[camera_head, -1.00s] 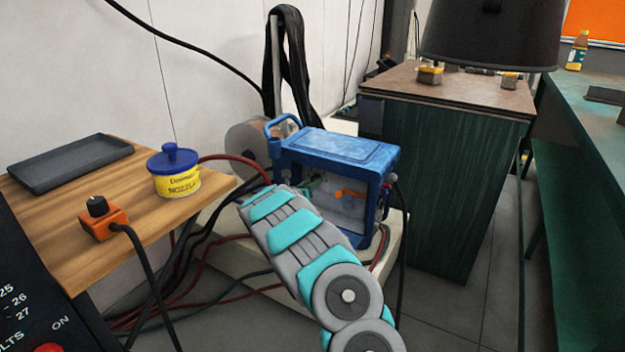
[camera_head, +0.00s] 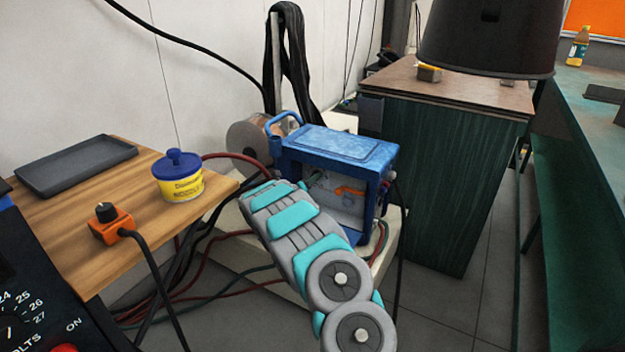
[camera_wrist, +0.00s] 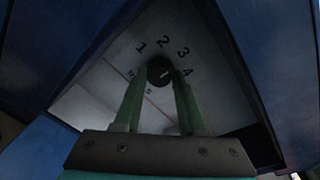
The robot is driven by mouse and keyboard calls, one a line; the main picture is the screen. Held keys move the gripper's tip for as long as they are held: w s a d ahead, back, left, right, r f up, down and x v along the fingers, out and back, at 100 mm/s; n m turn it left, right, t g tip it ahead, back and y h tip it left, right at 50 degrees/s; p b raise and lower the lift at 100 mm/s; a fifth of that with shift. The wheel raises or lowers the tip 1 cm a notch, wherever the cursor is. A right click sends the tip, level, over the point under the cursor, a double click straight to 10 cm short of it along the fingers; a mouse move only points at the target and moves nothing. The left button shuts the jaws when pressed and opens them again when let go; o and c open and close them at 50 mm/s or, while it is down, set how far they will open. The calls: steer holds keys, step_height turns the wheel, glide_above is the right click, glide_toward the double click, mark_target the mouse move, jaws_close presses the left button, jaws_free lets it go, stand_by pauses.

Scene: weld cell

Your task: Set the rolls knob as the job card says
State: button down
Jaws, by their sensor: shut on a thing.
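The black rolls knob (camera_wrist: 159,69) is in the wrist view, on a pale panel (camera_wrist: 95,97) inside a blue housing. The numbers 1, 2, 3 and 4 arc around its upper side. A small light mark shows on the right part of the knob face, but it is too dim to read its setting surely. My gripper (camera_wrist: 160,84) has its two green fingers shut on the knob, one at each side. I see no job card.
A wooden shelf (camera_head: 85,252) at left holds a dark tray (camera_head: 75,165), a yellow tub with blue lid (camera_head: 181,178) and an orange box with a black knob (camera_head: 110,225). Cables hang below it. A dark green cabinet (camera_head: 445,180) stands right of the feeder.

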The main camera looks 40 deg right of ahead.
steer(key=shift+c, duration=2.4)
jaws_free()
